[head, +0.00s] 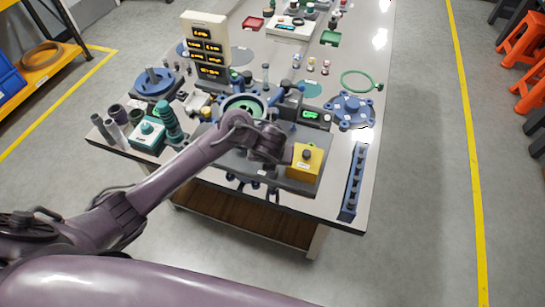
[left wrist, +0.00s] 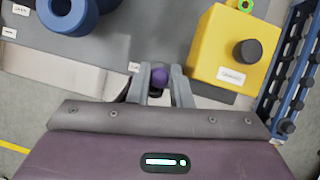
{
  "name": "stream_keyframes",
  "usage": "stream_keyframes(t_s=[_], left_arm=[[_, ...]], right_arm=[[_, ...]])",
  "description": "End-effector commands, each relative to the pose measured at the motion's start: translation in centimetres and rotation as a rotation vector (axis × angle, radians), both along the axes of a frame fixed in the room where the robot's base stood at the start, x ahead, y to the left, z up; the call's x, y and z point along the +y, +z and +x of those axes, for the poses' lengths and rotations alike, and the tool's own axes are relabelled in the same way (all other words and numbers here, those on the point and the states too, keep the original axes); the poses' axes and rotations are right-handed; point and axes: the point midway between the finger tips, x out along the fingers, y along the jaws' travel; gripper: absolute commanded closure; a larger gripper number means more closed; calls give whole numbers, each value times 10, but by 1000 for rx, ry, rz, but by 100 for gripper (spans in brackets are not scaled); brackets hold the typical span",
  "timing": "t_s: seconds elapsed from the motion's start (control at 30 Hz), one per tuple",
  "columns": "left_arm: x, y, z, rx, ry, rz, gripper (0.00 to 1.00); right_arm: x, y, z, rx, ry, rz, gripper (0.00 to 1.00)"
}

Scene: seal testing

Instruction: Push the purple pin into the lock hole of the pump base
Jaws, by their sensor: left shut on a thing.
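My left gripper (left wrist: 158,74) is shut on the purple pin (left wrist: 160,78), whose rounded purple end shows between the two grey fingers in the left wrist view. A dark part shows just below the purple end. In the head view the left gripper (head: 270,156) hangs over the front of a dark grey plate (head: 274,183), left of a yellow block; the pin cannot be made out there. A blue round part (left wrist: 68,12) lies at the upper left of the wrist view. I cannot make out the lock hole or which part is the pump base. My right gripper is not in view.
The yellow block (head: 305,162) with a dark knob stands close to the right of the gripper. A long blue rack (head: 354,182) lies at the table's right edge. A teal-topped box (head: 147,134) and a green stack (head: 169,121) stand left. The front table edge is near.

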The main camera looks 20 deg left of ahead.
Motion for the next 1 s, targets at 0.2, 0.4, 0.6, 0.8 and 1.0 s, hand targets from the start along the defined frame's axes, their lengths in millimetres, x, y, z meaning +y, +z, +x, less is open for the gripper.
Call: stream_keyframes(t_s=[0.2, 0.4, 0.6, 0.8, 1.0], left_arm=[[0, -9, 1, -1, 0, 1, 100], [0, -10, 1, -1, 1, 1, 100], [0, -10, 0, -1, 0, 1, 100], [0, -12, 0, -1, 0, 1, 100], [0, -16, 0, 0, 0, 1, 100]], right_arm=[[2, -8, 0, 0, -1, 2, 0], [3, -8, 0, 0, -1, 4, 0], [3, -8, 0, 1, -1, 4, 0], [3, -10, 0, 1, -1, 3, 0], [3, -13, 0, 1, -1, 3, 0]])
